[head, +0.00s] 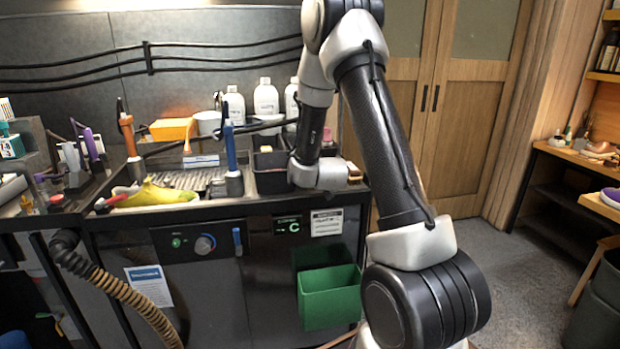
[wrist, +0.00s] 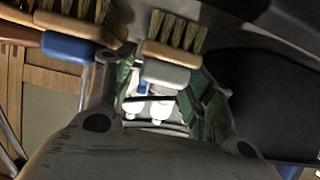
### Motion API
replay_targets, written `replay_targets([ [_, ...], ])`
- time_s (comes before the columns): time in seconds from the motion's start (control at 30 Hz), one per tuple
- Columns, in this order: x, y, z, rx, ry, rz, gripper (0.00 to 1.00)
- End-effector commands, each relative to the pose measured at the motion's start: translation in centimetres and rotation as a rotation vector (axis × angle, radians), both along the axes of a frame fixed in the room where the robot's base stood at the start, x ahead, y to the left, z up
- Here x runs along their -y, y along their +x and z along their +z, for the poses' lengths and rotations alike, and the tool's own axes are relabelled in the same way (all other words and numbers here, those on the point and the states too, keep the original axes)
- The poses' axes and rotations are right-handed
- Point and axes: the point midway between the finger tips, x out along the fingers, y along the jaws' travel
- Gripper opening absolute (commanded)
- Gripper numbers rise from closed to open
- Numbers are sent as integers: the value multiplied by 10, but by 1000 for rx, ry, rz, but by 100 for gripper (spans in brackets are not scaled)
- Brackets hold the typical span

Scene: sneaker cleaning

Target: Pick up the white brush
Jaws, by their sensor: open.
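In the wrist view, a brush with a pale wooden body, tan bristles and a whitish-grey part (wrist: 166,74) lies at top centre, its bristles towards the top of the picture. My gripper (wrist: 164,90) is open, with one green-padded finger on each side of this brush. I cannot tell whether the pads touch it. A second brush with a blue part (wrist: 68,47) lies just left of the left finger. In the head view, my wrist (head: 320,174) is at the right end of the cleaning bench; the fingers and the white brush cannot be made out clearly there.
A black bin (head: 271,172) stands just left of my wrist. A yellow shoe (head: 155,194) lies at the sink's left. Upright tools, including a blue-handled one (head: 231,150), and white bottles (head: 266,97) stand nearby. A green bin (head: 329,298) hangs on the bench front.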

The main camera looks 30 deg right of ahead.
Motion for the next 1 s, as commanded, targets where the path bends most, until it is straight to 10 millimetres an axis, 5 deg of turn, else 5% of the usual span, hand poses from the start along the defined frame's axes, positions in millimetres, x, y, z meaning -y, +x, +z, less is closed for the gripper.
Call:
replay_targets([
  [0.1,0,0,0,0,0,0,52],
  [0.3,0,0,0,0,0,0,17],
  [0.67,0,0,11,3,0,0,17],
  [1.0,0,0,80,6,0,-1,17],
])
